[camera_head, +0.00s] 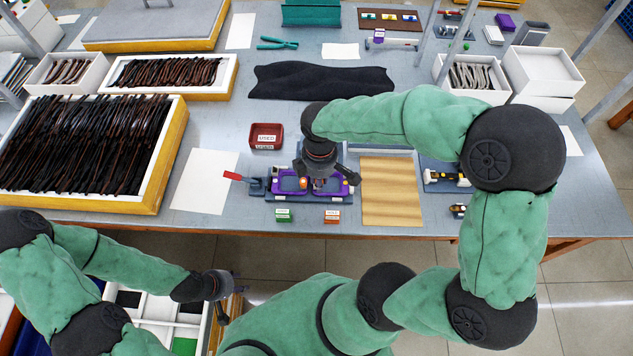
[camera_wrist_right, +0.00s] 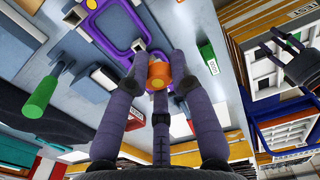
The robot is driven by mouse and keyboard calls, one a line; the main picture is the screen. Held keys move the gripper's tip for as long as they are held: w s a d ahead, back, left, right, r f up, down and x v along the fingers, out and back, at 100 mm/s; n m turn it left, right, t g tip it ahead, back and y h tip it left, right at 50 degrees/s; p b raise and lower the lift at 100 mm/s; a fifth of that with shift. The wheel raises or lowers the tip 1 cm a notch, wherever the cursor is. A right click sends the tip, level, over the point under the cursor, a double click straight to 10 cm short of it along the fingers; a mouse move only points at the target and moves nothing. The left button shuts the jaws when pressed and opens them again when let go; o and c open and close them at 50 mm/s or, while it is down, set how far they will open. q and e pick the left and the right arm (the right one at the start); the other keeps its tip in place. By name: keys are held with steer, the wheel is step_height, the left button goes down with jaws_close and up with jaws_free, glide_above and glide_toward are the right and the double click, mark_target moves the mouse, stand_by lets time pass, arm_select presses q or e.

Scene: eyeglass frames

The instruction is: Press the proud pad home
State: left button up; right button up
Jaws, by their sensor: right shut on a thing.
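A purple eyeglass frame (camera_head: 289,184) lies in a blue-grey fixture (camera_head: 336,197) at the table's front middle. It shows in the right wrist view (camera_wrist_right: 88,28) beyond the fingertips. My right gripper (camera_head: 318,184) is over the frame, pointing down. In the right wrist view its fingers (camera_wrist_right: 158,74) are closed around a small orange piece (camera_wrist_right: 159,71), close to the frame's rim. I cannot tell whether it touches the frame. The pad cannot be picked out; the fingers hide part of the frame. My left gripper (camera_head: 228,298) is low at the left, away from the fixture; its jaw opening is unclear.
A large box of dark frames (camera_head: 168,161) fills the left. White paper (camera_head: 205,181) lies flat between.

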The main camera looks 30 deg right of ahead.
steer(key=w+f, duration=0.1)
steer(key=w+d+f+b, duration=0.1)
steer(key=f, duration=0.1)
steer(key=w+f+b, duration=0.1)
steer(key=w+f, duration=0.1)
steer(key=shift+d+f, duration=0.2)
steer(key=shift+d, duration=0.1)
steer(key=f, duration=0.3)
steer(key=shift+w+f+b, duration=0.1)
steer(key=shift+w+b, duration=0.2)
steer(key=o, duration=0.8)
steer(key=shift+d, duration=0.1)
steer(key=shift+f, duration=0.15)
step_height(320, 180, up, 11)
steer(key=p, duration=0.3)
steer(key=shift+s+d+p, duration=0.25)
steer(key=shift+d+p, duration=0.1)
steer(key=shift+p, duration=0.05)
steer(key=shift+f, duration=0.15)
